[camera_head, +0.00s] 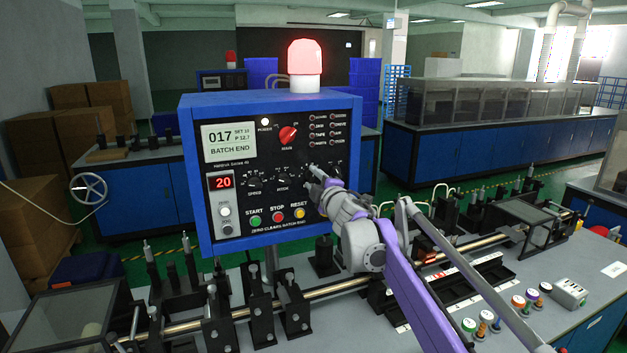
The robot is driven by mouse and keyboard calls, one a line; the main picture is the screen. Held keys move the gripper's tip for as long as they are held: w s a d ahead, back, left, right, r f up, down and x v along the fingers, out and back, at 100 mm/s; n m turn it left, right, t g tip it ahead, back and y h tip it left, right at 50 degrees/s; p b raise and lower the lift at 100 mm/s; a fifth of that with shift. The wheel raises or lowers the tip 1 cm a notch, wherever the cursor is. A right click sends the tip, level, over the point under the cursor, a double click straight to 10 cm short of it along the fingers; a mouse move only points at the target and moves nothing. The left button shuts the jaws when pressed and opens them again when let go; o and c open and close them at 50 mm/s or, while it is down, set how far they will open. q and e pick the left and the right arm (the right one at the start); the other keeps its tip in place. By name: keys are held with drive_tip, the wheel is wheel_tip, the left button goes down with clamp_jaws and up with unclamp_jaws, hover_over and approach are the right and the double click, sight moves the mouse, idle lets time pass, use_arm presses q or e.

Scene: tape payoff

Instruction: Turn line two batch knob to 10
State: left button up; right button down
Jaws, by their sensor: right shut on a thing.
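A blue control box (352,140) with a black front stands before me. Its white screen (230,142) reads 017, BATCH END, with small text that looks like SET 10. A row of black knobs shows the speed knob (254,181) and the pitch knob (283,182). My right gripper (314,172) comes in from the right and is shut on the knob at the right end of this row. The gripper hides most of that knob, its label and its pointer. My left gripper is not in view.
A red main knob (288,135) sits above the row; start (255,220), stop (277,216) and reset (299,213) buttons sit below. A red beacon (304,60) tops the box. Black fixtures and a metal shaft (345,285) crowd the bench below. A similar panel (222,82) stands behind.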

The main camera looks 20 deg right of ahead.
drive_tip(key=shift+c, duration=2.1)
unclamp_jaws()
drive_tip(key=shift+s+f, duration=0.1)
drive_tip(key=shift+s, duration=0.5)
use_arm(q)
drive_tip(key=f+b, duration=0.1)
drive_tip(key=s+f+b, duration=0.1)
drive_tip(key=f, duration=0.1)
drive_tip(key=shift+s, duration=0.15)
use_arm(e)
drive_tip(key=s, duration=0.9)
drive_tip(key=shift+s+a, duration=0.35)
